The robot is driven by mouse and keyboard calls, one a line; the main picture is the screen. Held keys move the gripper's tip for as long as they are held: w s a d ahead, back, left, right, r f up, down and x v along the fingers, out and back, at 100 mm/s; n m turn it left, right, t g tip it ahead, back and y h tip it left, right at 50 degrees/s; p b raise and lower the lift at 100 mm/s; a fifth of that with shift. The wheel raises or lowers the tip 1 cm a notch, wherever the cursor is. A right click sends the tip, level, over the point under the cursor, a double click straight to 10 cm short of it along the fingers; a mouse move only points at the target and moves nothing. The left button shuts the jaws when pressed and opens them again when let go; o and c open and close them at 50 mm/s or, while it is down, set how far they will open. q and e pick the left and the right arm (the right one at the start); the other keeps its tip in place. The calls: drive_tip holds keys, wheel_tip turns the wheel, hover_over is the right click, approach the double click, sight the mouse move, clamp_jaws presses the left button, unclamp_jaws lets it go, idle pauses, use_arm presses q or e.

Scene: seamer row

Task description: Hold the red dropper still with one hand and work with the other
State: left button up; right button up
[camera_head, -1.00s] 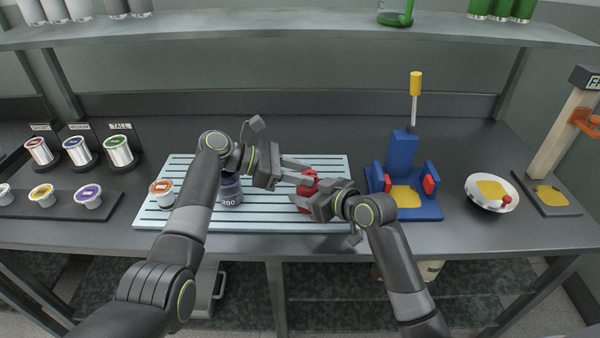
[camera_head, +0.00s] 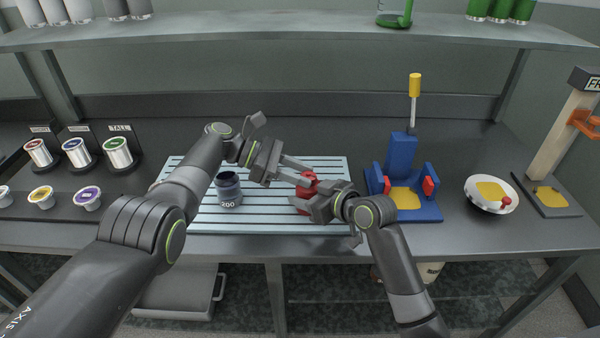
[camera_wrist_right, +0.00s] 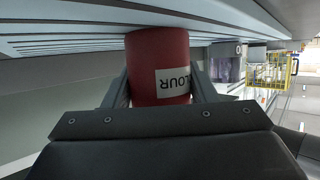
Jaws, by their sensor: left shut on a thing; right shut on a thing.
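The red dropper (camera_head: 306,191) stands on the slatted light-blue tray (camera_head: 270,222), partly hidden by my grippers. The top of the dropper is hard to make out between the fingers.
A dark jar marked 200 (camera_head: 229,192) stands on the tray left of the dropper. A blue press with a yellow-handled lever (camera_head: 401,155) stands right of the tray, then a white dish (camera_head: 491,205). Cups (camera_head: 88,197) and cans (camera_head: 117,153) stand at the left.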

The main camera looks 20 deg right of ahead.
use_arm(q)
drive_tip(key=o, duration=0.7)
drive_tip(key=shift+a, duration=0.1)
drive_tip(key=v, duration=1.2)
drive_tip(key=shift+a+f, duration=0.1)
